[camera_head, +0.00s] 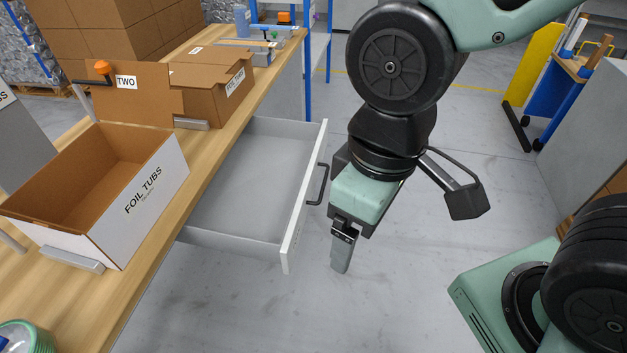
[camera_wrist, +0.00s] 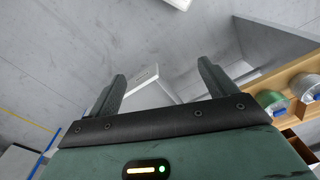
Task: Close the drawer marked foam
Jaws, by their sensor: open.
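A pale grey drawer (camera_head: 240,187) stands pulled out from under the wooden bench, and it looks empty. Its white front panel (camera_head: 293,232) carries a black bar handle (camera_head: 319,184). No foam mark shows on the parts I see. My gripper (camera_head: 341,264) points down just right of the drawer front, apart from the panel and handle. In the wrist view its two fingers (camera_wrist: 160,73) stand well apart with nothing held. A white edge shows beyond them, and I cannot tell for sure that it is the drawer front.
The bench (camera_head: 150,262) bears an open FOIL TUBS carton (camera_head: 140,197) and a closed carton (camera_head: 225,82) behind it. A blue post rack (camera_head: 329,40) stands at the back. Clear grey floor (camera_head: 400,290) lies under and right of my gripper.

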